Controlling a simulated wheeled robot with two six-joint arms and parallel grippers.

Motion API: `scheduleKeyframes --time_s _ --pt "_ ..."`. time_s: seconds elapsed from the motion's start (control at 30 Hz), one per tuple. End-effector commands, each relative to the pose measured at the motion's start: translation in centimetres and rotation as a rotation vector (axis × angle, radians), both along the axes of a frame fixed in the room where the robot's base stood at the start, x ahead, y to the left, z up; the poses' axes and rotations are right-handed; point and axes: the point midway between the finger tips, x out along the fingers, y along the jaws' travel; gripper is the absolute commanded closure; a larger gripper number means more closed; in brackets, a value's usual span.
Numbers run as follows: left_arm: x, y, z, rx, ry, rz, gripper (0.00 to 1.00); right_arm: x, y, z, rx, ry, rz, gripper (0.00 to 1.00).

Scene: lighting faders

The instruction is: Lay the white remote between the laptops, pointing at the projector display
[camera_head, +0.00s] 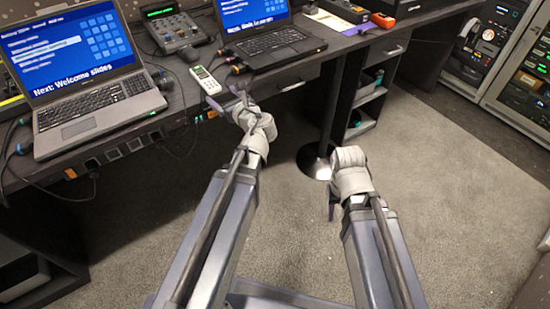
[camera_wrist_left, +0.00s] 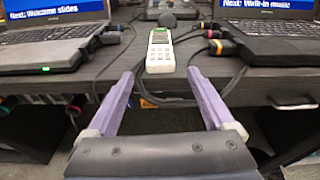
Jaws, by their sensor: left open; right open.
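The white remote (camera_head: 206,80) lies on the dark desk (camera_head: 192,93) between the two laptops. In the left wrist view the remote (camera_wrist_left: 160,50) points away from me, its small screen at the far end. The grey laptop (camera_head: 95,70) is on its left and the black laptop (camera_head: 262,35) on its right. My left gripper (camera_head: 228,98) is at the desk's front edge, just short of the remote. Its purple fingers (camera_wrist_left: 163,95) are spread and empty, one on each side of the remote's near end. My right gripper (camera_head: 340,185) is over the floor, apart from the desk; its fingertips are mostly hidden.
Cables and coloured connectors (camera_wrist_left: 207,34) lie close on both sides of the remote. A grey control unit (camera_head: 173,28) stands behind it. An orange device (camera_head: 383,20) is at the right. Carpet (camera_head: 440,200) is open below. I cannot identify a projector display.

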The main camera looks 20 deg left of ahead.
Motion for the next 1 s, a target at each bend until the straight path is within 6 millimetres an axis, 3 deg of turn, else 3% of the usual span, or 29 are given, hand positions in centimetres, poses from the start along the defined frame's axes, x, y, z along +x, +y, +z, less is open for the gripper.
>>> scheduleKeyframes --time_s 0.17,0.3,0.5,0.6,0.7,0.83,1.0 --pt "-2.3 -3.9 -4.9 -0.443 -0.186 0.162 0.13 0.0 0.0 0.0 0.000 0.000 0.000 0.50" --pt "-6.0 -10.0 -10.7 -0.917 -0.341 0.458 0.13 0.0 0.0 0.0 0.000 0.000 0.000 0.50" --pt "-12.7 -19.8 -16.2 -1.333 -0.434 0.991 0.13 0.0 0.0 0.0 0.000 0.000 0.000 0.50" --pt "-15.7 -23.5 -17.4 -1.408 -0.442 1.218 0.13 0.0 0.0 0.0 0.000 0.000 0.000 0.50" --pt "-17.9 -26.0 -17.8 -1.432 -0.442 1.379 0.13 0.0 0.0 0.0 0.000 0.000 0.000 0.50" --pt "-19.2 -27.6 -18.0 -1.435 -0.441 1.483 0.13 0.0 0.0 0.0 0.000 0.000 0.000 0.50" --pt "-19.5 -27.8 -18.0 -1.434 -0.443 1.503 0.07 0.0 0.0 0.0 0.000 0.000 0.000 0.50"
